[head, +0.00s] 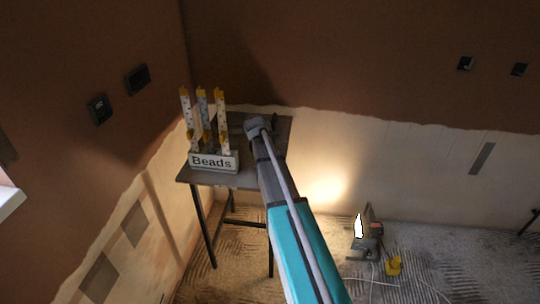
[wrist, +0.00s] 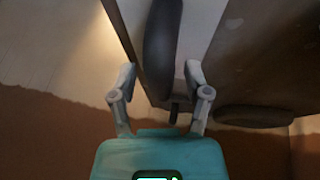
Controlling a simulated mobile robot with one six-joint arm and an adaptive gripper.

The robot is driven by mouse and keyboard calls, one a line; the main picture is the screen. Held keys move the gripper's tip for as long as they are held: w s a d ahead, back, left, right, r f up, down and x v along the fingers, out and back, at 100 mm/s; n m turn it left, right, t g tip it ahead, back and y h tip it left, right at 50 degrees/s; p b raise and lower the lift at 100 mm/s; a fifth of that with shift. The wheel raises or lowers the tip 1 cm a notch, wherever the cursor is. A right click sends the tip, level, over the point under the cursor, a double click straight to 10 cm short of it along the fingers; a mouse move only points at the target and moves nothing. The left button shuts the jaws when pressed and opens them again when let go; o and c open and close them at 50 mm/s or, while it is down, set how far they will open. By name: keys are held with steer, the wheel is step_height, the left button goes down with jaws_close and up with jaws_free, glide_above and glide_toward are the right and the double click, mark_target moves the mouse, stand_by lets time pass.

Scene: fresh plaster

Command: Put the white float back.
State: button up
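In the wrist view, a dark rounded handle (wrist: 161,45) runs over a pale flat piece (wrist: 203,22) that looks like the white float. My gripper (wrist: 160,72) has its two fingers apart, one on each side of the handle, with small gaps visible. I cannot tell whether the fingers reach down to the handle's level. In the head view, my gripper (head: 257,126) is over the back right part of the table (head: 218,178). My arm and gripper hide most of the float there.
A box marked "Beads" (head: 213,161) with several upright yellow-capped strips stands on the table's left. A dark rounded thing (wrist: 252,116) lies by the tabletop's edge in the wrist view.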

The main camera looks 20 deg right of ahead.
steer(key=shift+f, duration=0.15)
steer(key=p+v, duration=0.2)
steer(key=v, duration=0.1)
steer(key=p+v, duration=0.3)
steer(key=shift+d, duration=0.2)
steer(key=p+v, duration=0.7)
steer(key=v, duration=0.1)
stand_by(0.5)
stand_by(0.6)
steer(key=s+a+f+n+g+y, duration=0.1)
steer(key=s+a+n+y, duration=0.1)
steer(key=s+a, duration=0.6)
steer(key=s+a+n+g+y, duration=0.1)
steer(key=s+a+n, duration=0.3)
steer(key=s+a, duration=0.5)
steer(key=s+y, duration=0.1)
steer(key=s, duration=0.4)
steer(key=shift+s+a+f+g, duration=0.15)
steer(key=shift+a+f+g, duration=0.15)
steer(key=shift+f, duration=0.05)
